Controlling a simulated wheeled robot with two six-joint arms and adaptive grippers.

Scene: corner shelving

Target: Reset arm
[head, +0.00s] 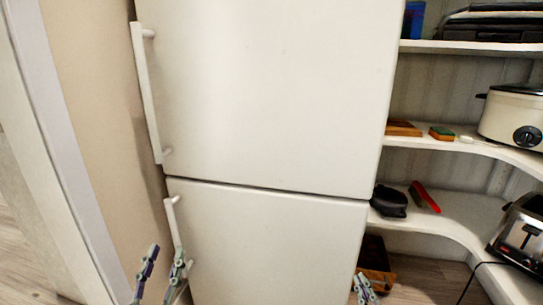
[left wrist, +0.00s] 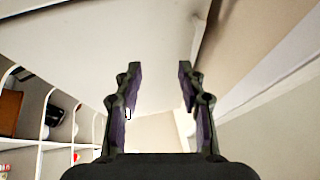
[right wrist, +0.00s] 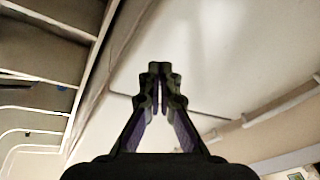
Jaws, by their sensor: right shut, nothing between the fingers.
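My left gripper (head: 162,268) is at the lower left of the head view, in front of the fridge's lower door near its handle. In the left wrist view the left gripper (left wrist: 158,75) has its two fingers wide apart with nothing between them. My right gripper (head: 363,288) shows only at the bottom edge of the head view, by the fridge's lower right side. In the right wrist view the right gripper (right wrist: 158,70) has its fingertips together, holding nothing.
A white fridge (head: 270,90) with two shut doors fills the middle, with an upper handle (head: 146,95) and a lower handle (head: 174,225) on its left. Corner shelves (head: 450,206) on the right hold a slow cooker (head: 515,115), a toaster (head: 522,235) and small items. A wall stands at left.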

